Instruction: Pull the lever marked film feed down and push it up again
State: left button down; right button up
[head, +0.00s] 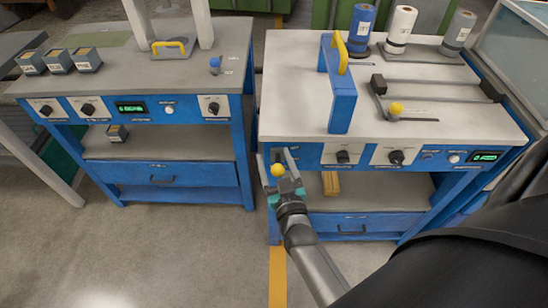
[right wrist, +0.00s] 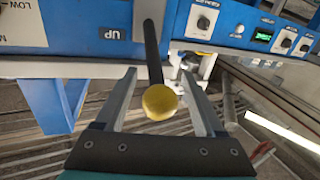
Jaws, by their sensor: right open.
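A dark lever (right wrist: 152,50) with a yellow ball knob (right wrist: 159,102) sticks out from the blue front panel of the right bench. In the head view the knob (head: 278,170) shows at the panel's left end. A dark plate reading "UP" (right wrist: 111,35) is beside the lever; I cannot read a film feed marking. My right gripper (head: 276,160) is open at the lever. In the right wrist view its two fingers (right wrist: 158,76) stand on either side of the lever and knob, with gaps showing. My left gripper is not in view.
The right bench top (head: 300,75) carries a blue frame with a yellow handle (head: 342,85), several rolls, and another yellow knob (head: 396,108). A wooden block (head: 331,184) lies on the shelf below. A second blue bench (head: 130,75) stands left, with free floor between.

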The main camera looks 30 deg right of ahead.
grip_shut()
dwell(0.4)
dwell(0.9)
